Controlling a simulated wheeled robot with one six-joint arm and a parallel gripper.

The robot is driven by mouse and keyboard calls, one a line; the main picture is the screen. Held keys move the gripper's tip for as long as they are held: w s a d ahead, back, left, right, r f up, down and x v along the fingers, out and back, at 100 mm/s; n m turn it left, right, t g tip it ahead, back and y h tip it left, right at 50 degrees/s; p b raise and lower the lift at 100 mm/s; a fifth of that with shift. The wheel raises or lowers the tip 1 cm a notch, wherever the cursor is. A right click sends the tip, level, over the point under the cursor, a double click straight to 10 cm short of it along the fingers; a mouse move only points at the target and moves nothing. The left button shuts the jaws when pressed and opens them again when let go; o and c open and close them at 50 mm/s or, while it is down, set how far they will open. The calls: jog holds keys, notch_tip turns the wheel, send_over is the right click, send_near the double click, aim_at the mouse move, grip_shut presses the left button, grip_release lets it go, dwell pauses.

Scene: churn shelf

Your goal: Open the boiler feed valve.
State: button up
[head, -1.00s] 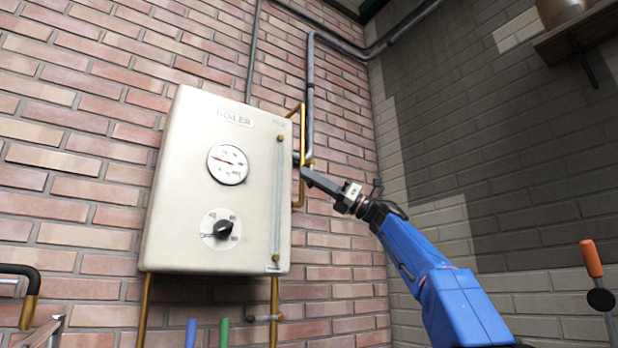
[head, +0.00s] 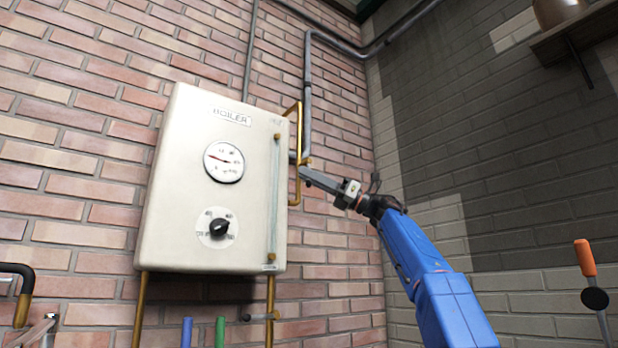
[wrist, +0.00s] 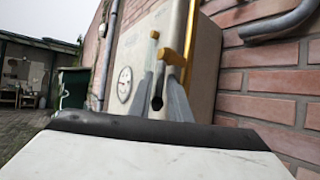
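The cream boiler (head: 172,195) hangs on the brick wall, with a dial, a black knob and a sight glass; it also shows in the wrist view (wrist: 137,45). A brass pipe (head: 298,120) runs along its right side, with a dark fitting (head: 294,158) partway down. My gripper (head: 306,174) is at this pipe, just right of the boiler. In the wrist view, its two grey fingers (wrist: 160,98) stand apart, with a dark lever-like bar (wrist: 157,88) with a brass end between them. I cannot tell whether they touch it. No label identifies the feed valve.
A small valve (head: 260,317) sits on the lower right brass pipe. Blue and green handles (head: 220,331) rise below the boiler. An orange-handled lever (head: 585,258) stands far right. A shelf (head: 583,28) is at upper right.

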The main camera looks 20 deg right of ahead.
jog(key=v, duration=1.7)
jog(key=shift+d, duration=0.25)
jog(key=shift+f, duration=0.1)
